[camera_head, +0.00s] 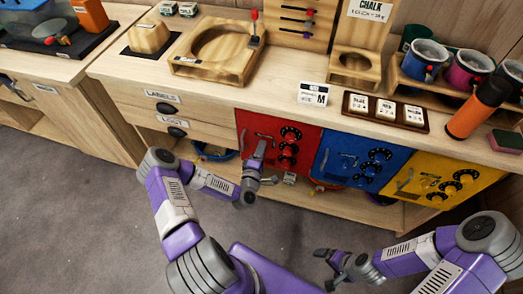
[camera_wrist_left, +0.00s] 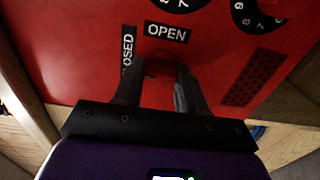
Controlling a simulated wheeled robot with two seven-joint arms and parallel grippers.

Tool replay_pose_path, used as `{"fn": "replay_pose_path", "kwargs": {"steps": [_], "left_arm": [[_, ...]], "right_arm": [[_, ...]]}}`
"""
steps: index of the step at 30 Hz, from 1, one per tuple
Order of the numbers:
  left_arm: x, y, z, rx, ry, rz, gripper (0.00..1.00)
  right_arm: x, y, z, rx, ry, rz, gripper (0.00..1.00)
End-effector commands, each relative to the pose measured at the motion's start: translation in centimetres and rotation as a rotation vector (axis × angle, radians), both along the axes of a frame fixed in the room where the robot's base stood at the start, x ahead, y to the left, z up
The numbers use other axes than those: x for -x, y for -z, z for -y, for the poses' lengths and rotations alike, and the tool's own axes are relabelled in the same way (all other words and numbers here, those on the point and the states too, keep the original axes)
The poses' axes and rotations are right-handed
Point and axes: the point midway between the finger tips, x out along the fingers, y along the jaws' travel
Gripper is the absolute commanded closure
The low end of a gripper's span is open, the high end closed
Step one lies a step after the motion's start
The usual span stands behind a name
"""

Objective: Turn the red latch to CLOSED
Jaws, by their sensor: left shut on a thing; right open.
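The red door (camera_head: 301,167) is on the front of the wooden counter, left of the blue door; it also fills the left wrist view (camera_wrist_left: 75,40). Its OPEN label (camera_wrist_left: 167,32) and CLOSED label (camera_wrist_left: 128,48) show there. The red latch (camera_wrist_left: 160,68) sits between my left gripper's fingertips just below the OPEN label, mostly hidden and dark. My left gripper (camera_wrist_left: 157,72) is shut on it; in the head view the left gripper (camera_head: 259,151) is against the red door and hides the latch. My right gripper (camera_head: 322,257) is open and empty, low over the floor.
The counter holds a wooden stand (camera_head: 215,55), mugs (camera_head: 425,60) and an orange bottle (camera_head: 475,108). Floor in front is clear.

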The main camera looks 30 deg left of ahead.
Motion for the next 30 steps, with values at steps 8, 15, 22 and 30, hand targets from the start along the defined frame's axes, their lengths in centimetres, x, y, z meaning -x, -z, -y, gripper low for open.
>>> {"fn": "replay_pose_path", "kwargs": {"steps": [8, 15, 22, 30], "left_arm": [[0.0, 0.0, 0.1, 0.002, 0.001, 0.000, 0.37], [0.0, 0.0, 0.0, 0.000, 0.001, 0.000, 0.34], [1.8, -0.1, 0.5, 0.001, 0.002, -0.003, 0.34], [6.1, 0.0, 1.5, 0.002, 0.001, -0.004, 0.34]], "right_arm": [[0.0, 0.0, 0.0, 0.000, 0.000, 0.000, 0.00], [0.0, 0.0, 0.0, 0.000, 0.000, 0.000, 0.00], [0.0, -0.6, 0.0, 0.000, 0.000, 0.000, 0.00], [0.0, -1.5, 0.0, 0.000, 0.000, 0.000, 0.00]]}}
